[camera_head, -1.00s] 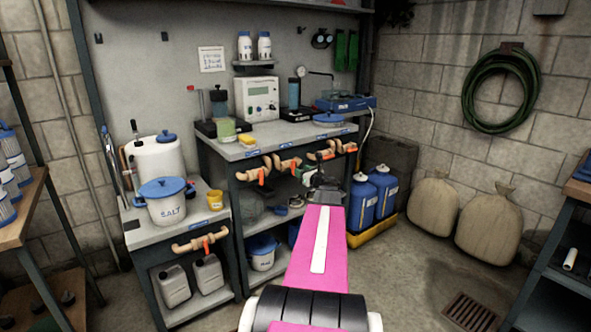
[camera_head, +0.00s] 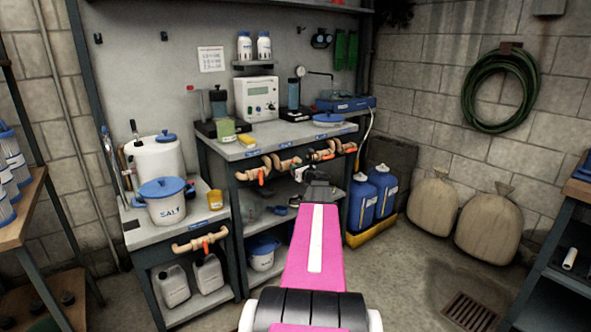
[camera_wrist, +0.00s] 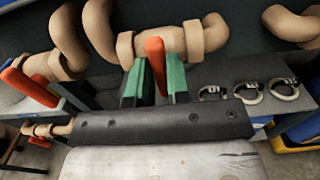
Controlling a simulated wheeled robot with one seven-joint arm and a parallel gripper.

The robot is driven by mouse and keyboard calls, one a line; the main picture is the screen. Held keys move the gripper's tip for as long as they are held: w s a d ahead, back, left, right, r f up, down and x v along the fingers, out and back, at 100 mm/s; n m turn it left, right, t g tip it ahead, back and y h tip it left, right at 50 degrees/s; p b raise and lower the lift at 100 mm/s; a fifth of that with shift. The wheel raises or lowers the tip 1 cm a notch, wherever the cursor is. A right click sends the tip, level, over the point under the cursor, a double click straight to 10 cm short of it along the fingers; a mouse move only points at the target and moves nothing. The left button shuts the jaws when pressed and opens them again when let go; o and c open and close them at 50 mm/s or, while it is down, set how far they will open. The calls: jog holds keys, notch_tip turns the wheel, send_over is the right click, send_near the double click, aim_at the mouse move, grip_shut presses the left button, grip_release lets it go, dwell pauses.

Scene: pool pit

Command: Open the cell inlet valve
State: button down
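A row of tan pipe valves with orange-red handles runs under the front edge of the middle bench; a left one shows its handle (camera_head: 262,175). My gripper (camera_head: 318,170) is at the right part of this row. In the wrist view, my gripper (camera_wrist: 157,82) has green fingers on either side of one orange-red handle (camera_wrist: 156,62), which hangs from a tan valve body (camera_wrist: 180,42). The handle lies between the fingers, slightly tilted to them. Whether both fingers press on it I cannot tell. Labels near my gripper are too small to read.
Another valve handle (camera_wrist: 28,88) is close left of my gripper. Pipe clamps (camera_wrist: 248,92) lie on the shelf behind. Blue jugs (camera_head: 363,207) stand right of the bench in a yellow tray (camera_head: 372,233). A lower bench holds a salt tub (camera_head: 165,207).

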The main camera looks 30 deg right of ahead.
jog(key=shift+n, duration=0.4)
jog(key=n, duration=1.7)
jog(key=shift+a+f, duration=0.4)
jog(key=shift+n, duration=0.3)
jog(key=c, duration=1.1)
grip_release()
jog(key=shift+s, duration=0.1)
